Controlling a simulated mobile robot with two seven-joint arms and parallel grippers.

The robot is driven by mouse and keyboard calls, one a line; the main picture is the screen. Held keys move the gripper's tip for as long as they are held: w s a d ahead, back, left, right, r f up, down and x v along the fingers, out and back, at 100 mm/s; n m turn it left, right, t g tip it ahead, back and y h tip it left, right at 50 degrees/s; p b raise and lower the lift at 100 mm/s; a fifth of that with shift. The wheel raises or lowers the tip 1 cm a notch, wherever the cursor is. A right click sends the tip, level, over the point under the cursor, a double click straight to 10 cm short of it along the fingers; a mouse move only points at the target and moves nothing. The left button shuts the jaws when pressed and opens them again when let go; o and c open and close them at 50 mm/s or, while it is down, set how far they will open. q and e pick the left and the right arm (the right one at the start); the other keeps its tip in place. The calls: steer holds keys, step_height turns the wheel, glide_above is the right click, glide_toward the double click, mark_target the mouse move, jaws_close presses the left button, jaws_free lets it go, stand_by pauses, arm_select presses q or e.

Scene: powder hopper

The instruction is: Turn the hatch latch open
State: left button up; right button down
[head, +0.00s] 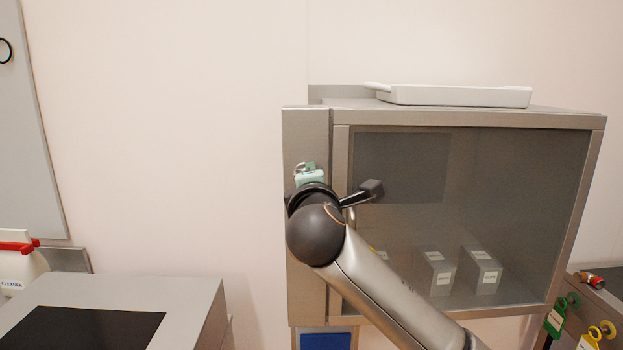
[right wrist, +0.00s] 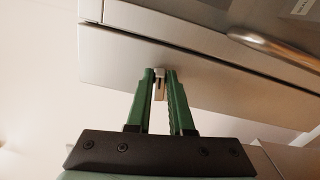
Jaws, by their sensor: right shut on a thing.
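My right arm reaches up across the front of a grey metal cabinet (head: 315,125) with a dark see-through door (head: 480,190). In the head view my right gripper (head: 308,169) is at the cabinet's left upright, mostly hidden by my wrist. In the right wrist view the green fingers of my right gripper (right wrist: 160,82) are shut on a small metal latch (right wrist: 159,90) that sticks out from the cabinet panel. The latch's far part is hidden between the fingers. The hatch door looks closed. My left gripper is not in view.
A curved metal handle (right wrist: 268,45) is on the door near the gripper. A white tray (head: 455,96) lies on the cabinet top. Labelled blocks (head: 482,270) stand behind the door. Coloured tags (head: 555,318) hang at the lower right. A grey machine (head: 130,292) is at the lower left.

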steer(key=shift+f+m, duration=0.15)
steer(key=shift+m, duration=0.95)
steer(key=c, duration=0.8)
jaws_free()
steer(key=s+b, duration=0.2)
steer(key=s, duration=1)
steer(key=shift+s+b, duration=0.3)
steer(key=shift+b, duration=0.1)
